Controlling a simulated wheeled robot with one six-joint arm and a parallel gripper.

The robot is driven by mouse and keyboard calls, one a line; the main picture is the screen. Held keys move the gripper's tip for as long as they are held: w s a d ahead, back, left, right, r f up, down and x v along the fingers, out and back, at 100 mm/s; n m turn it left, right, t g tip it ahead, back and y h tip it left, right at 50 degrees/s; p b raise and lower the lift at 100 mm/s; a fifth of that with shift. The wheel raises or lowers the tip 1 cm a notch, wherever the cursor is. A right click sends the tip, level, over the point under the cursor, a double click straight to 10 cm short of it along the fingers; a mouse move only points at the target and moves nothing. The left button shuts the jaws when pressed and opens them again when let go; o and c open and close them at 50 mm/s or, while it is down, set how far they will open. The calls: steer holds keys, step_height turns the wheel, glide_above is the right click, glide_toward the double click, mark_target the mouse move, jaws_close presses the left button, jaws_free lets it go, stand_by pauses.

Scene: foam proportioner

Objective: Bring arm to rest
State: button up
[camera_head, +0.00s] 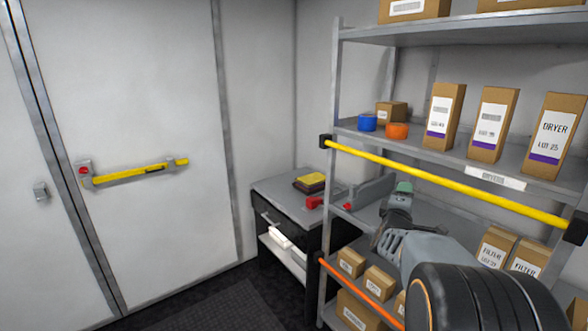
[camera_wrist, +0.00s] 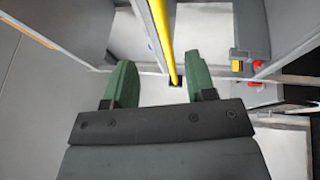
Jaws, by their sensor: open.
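My gripper (camera_head: 404,188) is open, with its green fingers apart and nothing held between them. In the head view it is in front of the shelving, just below the yellow bar (camera_head: 440,181) in the picture. In the wrist view the two green fingers (camera_wrist: 159,86) point up the picture. The yellow bar (camera_wrist: 160,36) runs down to between the fingertips there and looks to be beyond them; how far is hard to tell. My dark arm reaches up from the lower right of the head view.
The metal shelf (camera_head: 420,146) holds cartons, a blue roll (camera_head: 367,122) and an orange roll (camera_head: 397,131). An orange bar (camera_head: 357,288) crosses lower down. A small cabinet (camera_head: 290,200) stands left of the shelving. A door with a yellow push bar (camera_head: 140,172) is at left; floor before it is clear.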

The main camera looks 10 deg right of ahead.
steer(key=s+a+f+m+g+y, duration=0.2)
steer(key=a+f+m+g+y, duration=0.2)
steer(key=a+f+m+y, duration=0.65)
steer(key=s+a+f+g+y, duration=0.2)
steer(key=s+a+g, duration=0.4)
steer(key=s+a, duration=1)
steer(key=shift+s+f+y, duration=0.25)
steer(key=shift+s+y, duration=0.3)
steer(key=shift+s, duration=1)
